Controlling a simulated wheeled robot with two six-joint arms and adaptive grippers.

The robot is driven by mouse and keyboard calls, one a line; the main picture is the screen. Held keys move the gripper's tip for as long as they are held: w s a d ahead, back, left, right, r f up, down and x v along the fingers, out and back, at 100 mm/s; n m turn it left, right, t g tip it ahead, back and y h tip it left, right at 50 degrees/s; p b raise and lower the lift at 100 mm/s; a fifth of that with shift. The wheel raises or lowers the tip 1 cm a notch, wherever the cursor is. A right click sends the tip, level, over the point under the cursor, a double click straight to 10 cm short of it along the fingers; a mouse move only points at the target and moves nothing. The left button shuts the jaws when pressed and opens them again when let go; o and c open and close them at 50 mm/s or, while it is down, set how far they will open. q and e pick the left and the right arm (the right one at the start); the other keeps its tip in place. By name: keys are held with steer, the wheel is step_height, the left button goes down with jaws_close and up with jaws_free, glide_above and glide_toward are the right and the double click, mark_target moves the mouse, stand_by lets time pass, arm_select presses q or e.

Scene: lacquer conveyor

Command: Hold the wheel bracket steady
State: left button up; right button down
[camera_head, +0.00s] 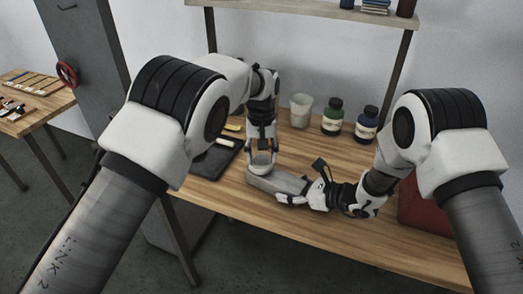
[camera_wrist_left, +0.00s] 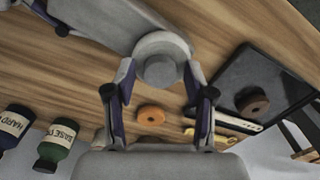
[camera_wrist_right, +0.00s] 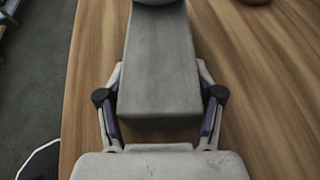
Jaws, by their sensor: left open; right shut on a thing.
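The wheel bracket (camera_head: 278,183) is a grey block lying on the wooden bench, with a round boss at one end. My right gripper (camera_head: 305,195) is shut on the block's other end. In the right wrist view the fingers flank the grey block (camera_wrist_right: 160,75), one on each side. My left gripper (camera_head: 262,158) is open, pointing down at the boss end. In the left wrist view the round boss (camera_wrist_left: 160,62) lies ahead, toward the space between the spread fingers. Whether those fingers touch it cannot be told.
A black tray (camera_wrist_left: 240,75) holds a brown ring (camera_wrist_left: 252,103). An orange ring (camera_wrist_left: 151,115) lies on the wood. A pale cup (camera_head: 301,111), green bottle (camera_head: 332,120) and blue bottle (camera_head: 366,126) stand at the back, below a shelf (camera_head: 290,12). A red box (camera_head: 415,216) is at right.

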arm_select(q)
jaws_close()
arm_select(e)
steer(key=shift+f, duration=0.15)
arm_select(q)
steer(key=shift+o, duration=0.8)
jaws_free()
step_height(320, 180, up, 12)
steer(key=shift+s, duration=0.15)
steer(key=shift+r, duration=0.1)
